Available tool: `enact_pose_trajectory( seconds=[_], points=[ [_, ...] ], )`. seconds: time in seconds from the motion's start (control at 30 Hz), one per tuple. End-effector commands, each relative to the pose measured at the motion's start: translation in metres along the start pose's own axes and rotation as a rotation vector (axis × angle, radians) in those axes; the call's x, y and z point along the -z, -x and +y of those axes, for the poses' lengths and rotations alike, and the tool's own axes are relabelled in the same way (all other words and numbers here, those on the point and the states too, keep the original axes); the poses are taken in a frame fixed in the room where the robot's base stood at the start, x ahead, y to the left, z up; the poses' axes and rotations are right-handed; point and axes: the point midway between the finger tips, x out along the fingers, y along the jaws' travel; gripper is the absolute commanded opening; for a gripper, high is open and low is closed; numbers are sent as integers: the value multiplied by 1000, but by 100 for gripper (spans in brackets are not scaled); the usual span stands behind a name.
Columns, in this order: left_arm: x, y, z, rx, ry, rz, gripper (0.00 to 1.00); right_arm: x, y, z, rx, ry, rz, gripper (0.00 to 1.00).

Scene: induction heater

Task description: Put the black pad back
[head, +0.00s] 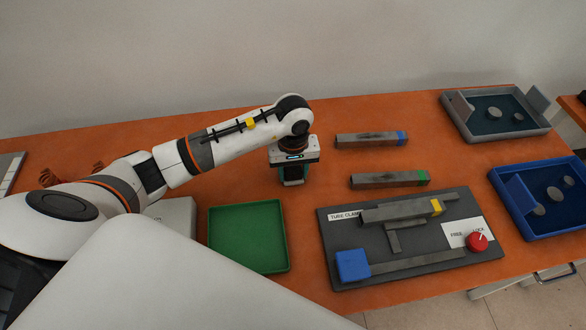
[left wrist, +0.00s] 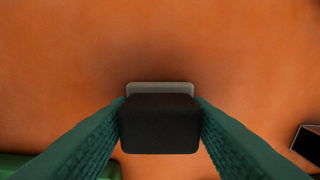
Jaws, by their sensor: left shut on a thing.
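My left gripper (head: 293,180) points straight down over the back part of the orange table, just behind the green tray and left of the grey bars. In the left wrist view its two green ribbed fingers are shut on the black pad (left wrist: 160,125), a dark block with rounded corners. A pale grey strip (left wrist: 160,88) shows along the pad's far edge. In the head view the fingers mostly hide the pad, and I cannot tell whether it touches the table. My right gripper is not in view.
The green tray (head: 212,240) is empty. A dark tube clamp board (head: 340,220) with a blue block (head: 352,265) and red knob (head: 477,242) lies to the right. Two grey bars, blue-ended (head: 365,140) and green-ended (head: 385,180), lie behind it. Grey (head: 455,125) and blue (head: 520,225) trays stand far right.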

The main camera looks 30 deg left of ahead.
Motion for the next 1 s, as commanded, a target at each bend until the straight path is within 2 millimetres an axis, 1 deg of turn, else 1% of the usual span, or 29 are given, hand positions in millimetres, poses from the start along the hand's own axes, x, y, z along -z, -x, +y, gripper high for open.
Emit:
enact_pose_trajectory(
  seconds=[0.17, 0.2, 0.27, 0.3, 0.57, 0.67, 0.73, 0.87, 1.0],
  points=[
    [0, -4, 0, -1, 1, -1, 23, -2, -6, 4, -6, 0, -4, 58],
    [0, -3, 0, -1, 1, 0, 50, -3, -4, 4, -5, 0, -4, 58],
    [0, -3, 0, -1, 1, 0, 59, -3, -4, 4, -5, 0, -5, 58],
    [0, -3, 0, -1, 1, 0, 66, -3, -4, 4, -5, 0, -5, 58],
    [0, -2, 0, -1, 1, 0, 66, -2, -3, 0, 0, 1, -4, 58],
    [0, 2, 0, 0, 0, 1, 66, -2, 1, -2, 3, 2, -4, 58],
    [-1, 6, 0, 0, 0, -3, 66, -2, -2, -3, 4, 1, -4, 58],
    [-2, 30, 0, 2, 0, -6, 66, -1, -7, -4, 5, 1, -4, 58],
    [-2, 62, -1, 3, -1, -7, 66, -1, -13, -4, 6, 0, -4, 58]
  ],
)
